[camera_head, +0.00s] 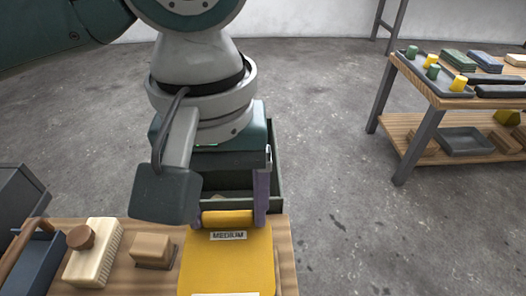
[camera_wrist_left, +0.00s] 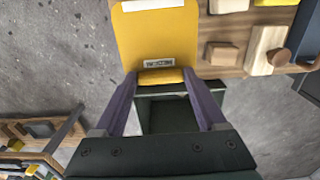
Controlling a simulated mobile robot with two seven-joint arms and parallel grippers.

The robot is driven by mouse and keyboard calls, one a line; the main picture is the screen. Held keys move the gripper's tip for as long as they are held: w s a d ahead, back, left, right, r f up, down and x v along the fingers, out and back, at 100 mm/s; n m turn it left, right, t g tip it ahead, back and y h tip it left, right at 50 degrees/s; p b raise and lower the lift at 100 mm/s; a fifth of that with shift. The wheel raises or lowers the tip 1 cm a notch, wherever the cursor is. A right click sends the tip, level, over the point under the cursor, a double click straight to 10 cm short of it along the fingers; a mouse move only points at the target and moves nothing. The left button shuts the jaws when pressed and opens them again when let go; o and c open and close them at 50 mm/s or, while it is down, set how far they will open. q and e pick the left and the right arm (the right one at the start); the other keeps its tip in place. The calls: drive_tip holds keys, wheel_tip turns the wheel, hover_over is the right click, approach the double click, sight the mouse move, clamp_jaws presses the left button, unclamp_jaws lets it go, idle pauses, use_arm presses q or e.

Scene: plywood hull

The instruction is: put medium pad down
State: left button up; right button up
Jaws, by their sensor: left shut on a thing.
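The medium pad (camera_head: 228,262) is a flat yellow piece with a rolled yellow grip at its far end and a white label reading MEDIUM. It shows in the left wrist view too (camera_wrist_left: 157,38). My left gripper (camera_head: 230,217) is shut on the rolled grip, one purple finger at each end; the fingers also show in the left wrist view (camera_wrist_left: 159,76). The pad is over the wooden bench top (camera_head: 286,262) near its right edge. I cannot tell whether it touches the wood. My right gripper is not in view.
A wooden block (camera_head: 152,248) and a brush with a round knob (camera_head: 95,252) stand left of the pad. A dark green open bin (camera_head: 277,180) is beyond the bench's far edge. A second table (camera_head: 430,90) with trays and coloured pieces stands at the far right, with bare floor between.

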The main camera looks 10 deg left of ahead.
sight(233, 244)
use_arm(q)
wheel_tip(233, 244, down, 4)
drive_tip(key=shift+f+b, duration=0.1)
drive_tip(key=shift+b, duration=0.6)
wheel_tip(233, 244, down, 4)
drive_tip(key=b, duration=0.3)
drive_tip(key=shift+f, duration=0.1)
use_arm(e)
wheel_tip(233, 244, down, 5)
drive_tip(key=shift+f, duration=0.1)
use_arm(q)
drive_tip(key=o, duration=1.3)
drive_tip(key=shift+c, duration=0.2)
